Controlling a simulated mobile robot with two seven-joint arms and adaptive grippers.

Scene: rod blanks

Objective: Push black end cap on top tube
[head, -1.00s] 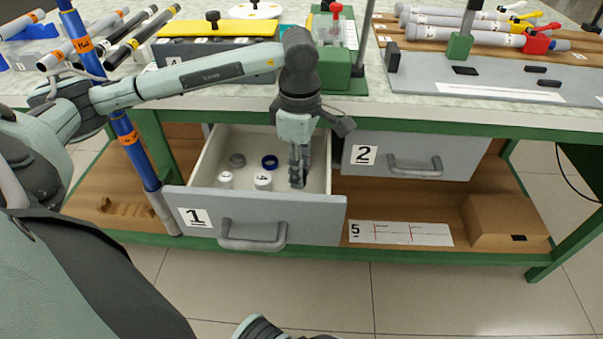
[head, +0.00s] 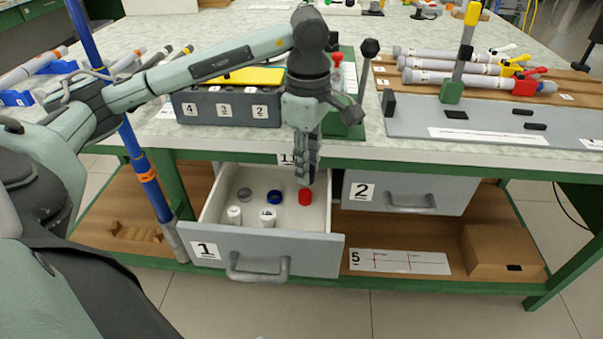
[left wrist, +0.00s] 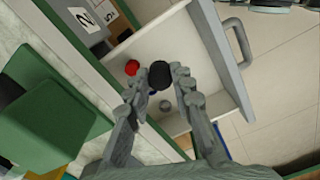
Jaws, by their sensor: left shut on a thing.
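My left gripper (head: 308,172) points down over the open drawer 1, above its contents. In the left wrist view, its fingers (left wrist: 161,82) are shut on a black end cap (left wrist: 159,73). The cap is hard to make out in the head view. I cannot tell which is the top tube. My right gripper is not in view.
Drawer 1 (head: 263,248) holds a red cap (head: 305,197), a blue ring (head: 275,197), a grey ring (head: 244,194) and two white pieces (head: 268,217). Drawer 2 (head: 405,192) is shut. A green block (head: 345,120) and a grey tray (head: 480,125) stand on the bench.

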